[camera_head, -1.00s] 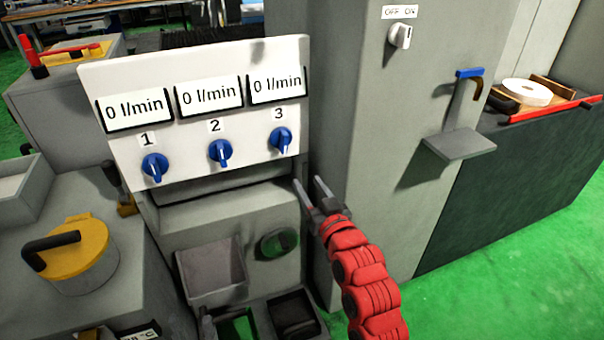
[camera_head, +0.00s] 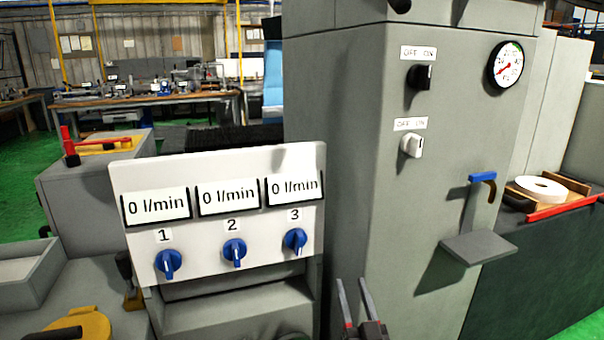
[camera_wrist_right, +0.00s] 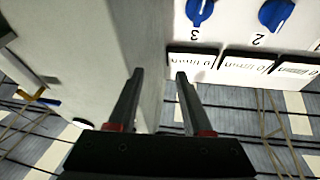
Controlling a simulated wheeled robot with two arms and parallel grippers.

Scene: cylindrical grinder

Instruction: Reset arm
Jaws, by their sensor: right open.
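My right gripper (camera_head: 356,302) is at the bottom middle of the head view, fingers pointing up, open and empty. In the right wrist view its two fingers (camera_wrist_right: 158,95) stand apart with nothing between them. It is in front of the tall grey cabinet (camera_head: 345,200), just right of the white flow panel (camera_head: 215,165). The panel has three blue knobs, including knob 3 (camera_head: 295,241), and its three displays read 0 l/min. In the right wrist view the panel (camera_wrist_right: 235,38) appears upside down. My left gripper is not in view.
The cabinet carries a black switch (camera_head: 419,77), a white switch (camera_head: 411,145), a gauge (camera_head: 506,65) and a jutting grey shelf (camera_head: 479,250). A yellow lid (camera_head: 85,323) is at the lower left. A white ring (camera_head: 541,188) lies at the right.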

